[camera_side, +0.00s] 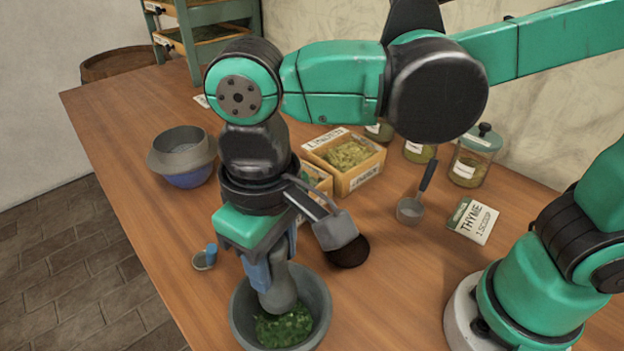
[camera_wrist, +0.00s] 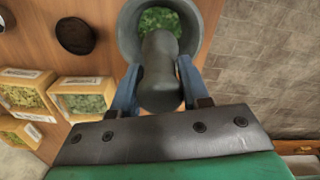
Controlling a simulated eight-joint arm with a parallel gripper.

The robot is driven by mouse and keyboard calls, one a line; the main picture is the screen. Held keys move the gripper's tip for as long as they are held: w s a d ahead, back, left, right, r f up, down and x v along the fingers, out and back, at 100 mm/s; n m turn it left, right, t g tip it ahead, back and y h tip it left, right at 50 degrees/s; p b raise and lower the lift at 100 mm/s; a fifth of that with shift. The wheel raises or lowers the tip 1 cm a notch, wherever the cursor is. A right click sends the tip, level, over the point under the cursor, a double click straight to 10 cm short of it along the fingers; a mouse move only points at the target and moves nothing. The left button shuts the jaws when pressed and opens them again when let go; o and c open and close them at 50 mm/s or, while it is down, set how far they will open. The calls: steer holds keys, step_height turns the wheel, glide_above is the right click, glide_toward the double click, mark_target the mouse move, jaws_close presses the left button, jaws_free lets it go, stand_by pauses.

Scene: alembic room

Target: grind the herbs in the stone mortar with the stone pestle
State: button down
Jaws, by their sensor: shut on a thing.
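The stone mortar (camera_side: 322,306) is a grey bowl at the front of the table in the side view, with green chopped herbs (camera_side: 285,327) in it. The mortar's rim (camera_wrist: 129,22) and herbs (camera_wrist: 160,19) also show at the top of the wrist view. My gripper (camera_side: 262,275) is above the mortar, its blue fingers shut on the grey stone pestle (camera_side: 281,292). The pestle (camera_wrist: 159,60) runs between the fingers (camera_wrist: 158,85) in the wrist view. Its lower end is inside the mortar, at the herbs; whether it presses on them I cannot tell.
A dark round disc (camera_side: 348,252) lies right of the mortar. A metal scoop (camera_side: 411,209), a thyme card (camera_side: 474,222), a jar (camera_side: 472,160) and a linden box (camera_side: 352,182) stand behind. A blue bowl with a grey sieve (camera_side: 183,150) is at left. A small blue-handled item (camera_side: 205,258) lies near the left edge.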

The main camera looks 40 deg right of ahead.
mark_target(278, 290)
steer(key=shift+f, duration=3.05)
steer(key=shift+f, duration=0.35)
